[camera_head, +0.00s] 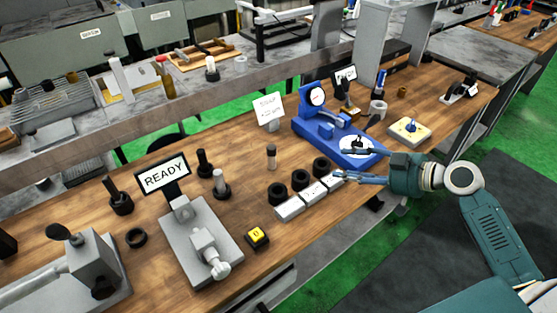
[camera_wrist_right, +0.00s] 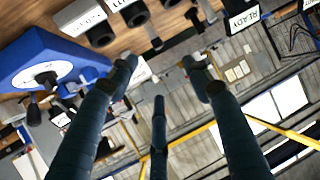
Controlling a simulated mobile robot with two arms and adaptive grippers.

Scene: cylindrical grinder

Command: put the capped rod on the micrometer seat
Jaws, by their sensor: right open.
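A grey rod with a darker cap (camera_head: 271,155) stands upright on the wooden bench, left of the blue dial instrument (camera_head: 309,121); I cannot tell for certain that it is the capped rod. The blue instrument has a round dial and a white disc (camera_head: 358,147) near its front; which part is the micrometer seat is not clear. The instrument also shows in the right wrist view (camera_wrist_right: 60,58). My right gripper (camera_head: 339,176) is open and empty, beside the instrument's front end, pointing left. Its spread fingers fill the right wrist view (camera_wrist_right: 160,72). My left gripper is out of view.
Several black rings (camera_head: 320,166) stand by white labelled blocks (camera_head: 290,208) near the bench's front edge. A grey fixture (camera_head: 200,243) with a READY sign (camera_head: 163,174), dark upright pegs (camera_head: 203,162) and a yellow button box (camera_head: 257,236) are left. A cream box (camera_head: 409,130) is right.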

